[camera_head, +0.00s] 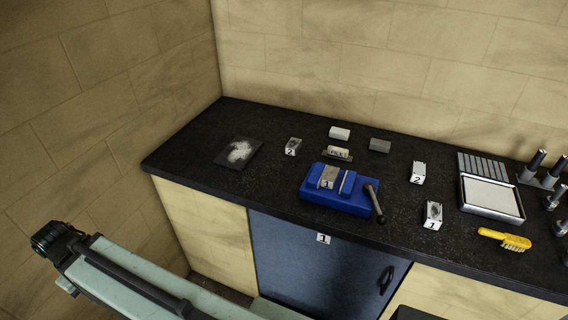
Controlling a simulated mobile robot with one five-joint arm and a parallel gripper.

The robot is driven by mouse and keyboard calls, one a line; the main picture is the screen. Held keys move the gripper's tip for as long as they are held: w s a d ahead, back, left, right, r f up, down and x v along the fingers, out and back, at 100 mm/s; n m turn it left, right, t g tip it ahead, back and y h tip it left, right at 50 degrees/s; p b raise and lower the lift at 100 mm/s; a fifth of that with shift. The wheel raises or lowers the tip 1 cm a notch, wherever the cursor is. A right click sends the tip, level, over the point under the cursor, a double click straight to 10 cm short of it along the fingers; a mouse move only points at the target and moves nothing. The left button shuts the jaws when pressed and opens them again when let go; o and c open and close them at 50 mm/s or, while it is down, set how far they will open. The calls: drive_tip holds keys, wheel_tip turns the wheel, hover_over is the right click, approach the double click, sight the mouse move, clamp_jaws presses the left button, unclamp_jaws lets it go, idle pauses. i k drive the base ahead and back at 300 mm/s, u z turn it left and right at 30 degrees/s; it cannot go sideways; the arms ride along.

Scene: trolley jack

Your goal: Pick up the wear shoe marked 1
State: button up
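A small grey block with a white face marked 1 (433,215) stands on the black worktop, right of the blue vise (335,205). A grey block with a 1 label (327,178) sits between the vise's jaws. Which of these two is the wear shoe cannot be told for sure. Similar blocks marked 2 stand at the right (417,173) and at the left rear (293,147). My pale green arm crosses the lower left, apart from the worktop. My gripper cannot be made out.
The vise handle (375,204) juts right. A yellow brush (505,240), a silver-rimmed tray (491,214) and metal posts (536,162) crowd the right. Plain blocks (380,145) stand behind the vise. A dark plate with white powder (239,152) lies left. Walls close the back and left.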

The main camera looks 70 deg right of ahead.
sight(329, 176)
drive_tip(key=z, duration=0.15)
drive_tip(key=i, duration=1.05)
drive_tip(key=z, duration=0.6)
drive_tip(key=k, duration=0.65)
drive_tip(key=z, duration=0.2)
drive_tip(key=i, duration=0.65)
drive_tip(key=u, duration=0.1)
